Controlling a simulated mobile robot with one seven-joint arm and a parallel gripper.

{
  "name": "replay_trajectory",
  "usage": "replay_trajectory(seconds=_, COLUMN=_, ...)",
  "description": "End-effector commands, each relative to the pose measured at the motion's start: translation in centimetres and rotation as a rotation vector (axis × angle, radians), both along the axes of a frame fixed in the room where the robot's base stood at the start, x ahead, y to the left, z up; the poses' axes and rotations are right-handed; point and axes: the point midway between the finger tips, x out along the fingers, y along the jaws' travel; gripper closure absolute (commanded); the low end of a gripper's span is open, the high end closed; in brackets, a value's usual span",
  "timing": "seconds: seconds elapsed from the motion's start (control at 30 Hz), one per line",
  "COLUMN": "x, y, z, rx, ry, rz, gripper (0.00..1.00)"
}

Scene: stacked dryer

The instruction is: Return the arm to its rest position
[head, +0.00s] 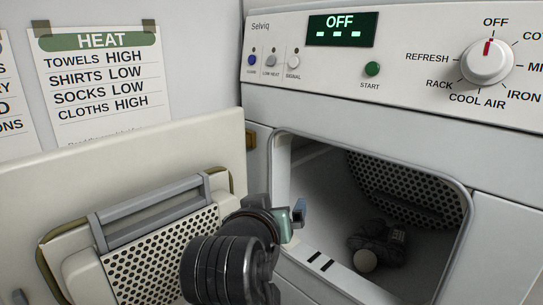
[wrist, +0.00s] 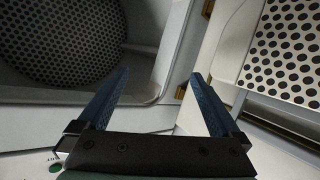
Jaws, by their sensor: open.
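My gripper (head: 299,213) is in front of the dryer opening, near its left edge, beside the open door. In the wrist view its two blue fingers (wrist: 160,75) are spread apart with nothing between them. The dryer door (head: 130,140) stands open to the left, with a grey handle bar and a perforated panel on its inner face. The drum (head: 405,185) is open to view, with a perforated back wall. It also shows at the left of the wrist view (wrist: 65,45).
A dark bundle (head: 388,240) and a pale ball (head: 365,261) lie in the drum. The display (head: 341,30) reads OFF and the dial (head: 487,62) points to OFF. A green start button (head: 372,68) is on the panel. A HEAT notice (head: 103,85) hangs behind the door.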

Motion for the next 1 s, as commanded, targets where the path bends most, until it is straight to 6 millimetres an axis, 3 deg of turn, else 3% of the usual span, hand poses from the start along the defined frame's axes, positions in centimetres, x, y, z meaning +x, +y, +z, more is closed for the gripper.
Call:
replay_trajectory(seconds=0.07, x=-1.3, y=-0.2, z=5.2, rx=0.025, ry=-0.227, rz=0.037, gripper=0.00)
replay_trajectory(seconds=0.2, x=-6.2, y=-0.2, z=14.6, rx=0.062, ry=-0.617, rz=0.106, gripper=0.00)
replay_trajectory(seconds=0.3, x=-10.8, y=-0.1, z=19.6, rx=0.081, ry=-0.846, rz=0.152, gripper=0.00)
replay_trajectory(seconds=0.4, x=-15.0, y=0.0, z=22.9, rx=0.092, ry=-1.015, rz=0.188, gripper=0.00)
replay_trajectory(seconds=0.5, x=-17.9, y=0.1, z=24.8, rx=0.100, ry=-1.122, rz=0.213, gripper=0.00)
replay_trajectory(seconds=0.6, x=-19.3, y=0.2, z=25.6, rx=0.103, ry=-1.174, rz=0.225, gripper=0.00)
replay_trajectory(seconds=1.0, x=-19.6, y=0.2, z=25.8, rx=0.103, ry=-1.183, rz=0.227, gripper=0.00)
